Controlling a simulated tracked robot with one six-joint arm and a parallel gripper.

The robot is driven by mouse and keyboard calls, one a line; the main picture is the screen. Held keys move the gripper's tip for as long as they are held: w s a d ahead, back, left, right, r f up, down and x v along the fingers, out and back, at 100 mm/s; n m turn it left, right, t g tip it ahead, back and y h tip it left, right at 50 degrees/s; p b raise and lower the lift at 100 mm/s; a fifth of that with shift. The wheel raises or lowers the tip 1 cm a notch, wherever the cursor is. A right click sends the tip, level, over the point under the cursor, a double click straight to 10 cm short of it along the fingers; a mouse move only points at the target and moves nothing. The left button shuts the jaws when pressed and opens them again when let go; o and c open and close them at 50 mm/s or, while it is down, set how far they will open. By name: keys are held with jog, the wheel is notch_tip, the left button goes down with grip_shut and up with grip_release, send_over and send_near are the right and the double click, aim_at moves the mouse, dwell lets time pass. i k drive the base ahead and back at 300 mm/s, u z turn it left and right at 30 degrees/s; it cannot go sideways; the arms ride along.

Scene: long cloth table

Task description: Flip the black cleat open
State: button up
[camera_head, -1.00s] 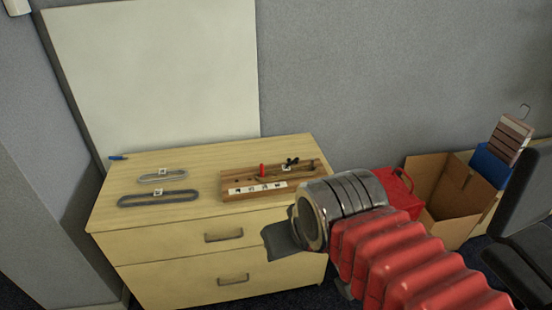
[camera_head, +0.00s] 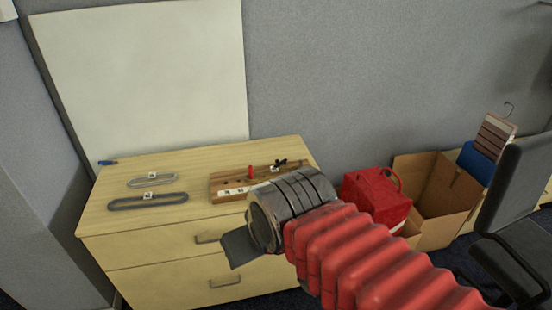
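A wooden board (camera_head: 220,184) with small fittings lies on top of the light wood drawer cabinet (camera_head: 110,222). A small black fitting (camera_head: 279,163), probably the black cleat, sits at the board's right end; it is too small to tell whether it is open. A red peg-like piece (camera_head: 250,172) stands left of it. My gripper (camera_head: 238,249) is in front of the cabinet, lower than its top and apart from the board. Only one dark flat finger shows, so its opening cannot be told. My arm covers the board's front right part.
Two grey oblong loops, one smaller (camera_head: 152,181) and one larger (camera_head: 148,201), lie left of the board. A blue pen-like item (camera_head: 107,162) is at the back left. A red box (camera_head: 376,199), an open cardboard box (camera_head: 440,205) and a dark chair (camera_head: 520,220) stand to the right.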

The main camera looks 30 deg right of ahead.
aim_at(278, 164)
jog(key=z, duration=0.05)
jog(key=i, duration=1)
jog(key=u, duration=0.05)
